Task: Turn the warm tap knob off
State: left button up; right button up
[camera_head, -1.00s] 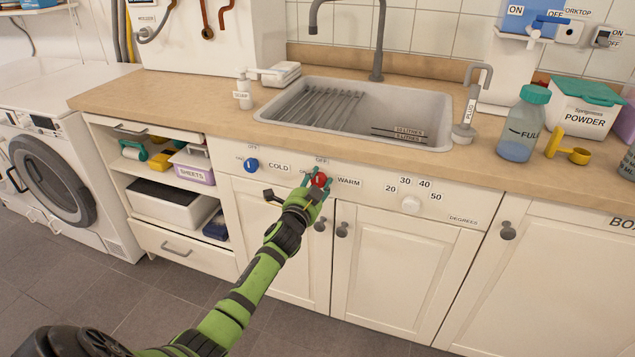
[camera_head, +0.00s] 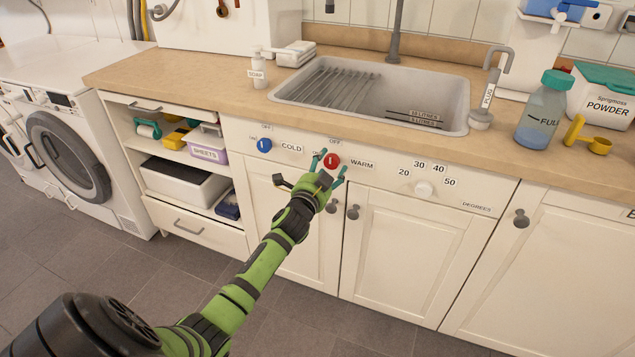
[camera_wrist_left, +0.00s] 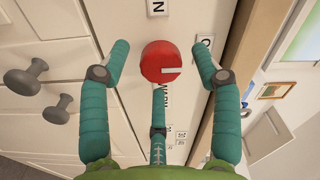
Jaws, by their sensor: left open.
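The red warm tap knob (camera_head: 332,161) is on the cabinet front below the sink, left of the WARM label. Its white mark points up toward the OFF label (camera_head: 335,141); the ON label is to its left. My left gripper (camera_head: 329,174) is open and empty just in front of the knob. In the left wrist view the red knob (camera_wrist_left: 160,62) shows between and beyond the spread teal fingers (camera_wrist_left: 161,85), with a visible gap on both sides. The white mark there points right, toward a partly hidden label. My right gripper is not in view.
The blue cold knob (camera_head: 264,145) is to the left and the white temperature dial (camera_head: 424,189) to the right. Grey door knobs (camera_head: 352,212) stick out below. The worktop edge and sink (camera_head: 455,110) are above.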

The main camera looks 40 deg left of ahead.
pick_arm(q)
jog(key=v, duration=1)
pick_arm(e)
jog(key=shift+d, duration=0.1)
pick_arm(q)
jog(key=shift+s+a+r, duration=0.1)
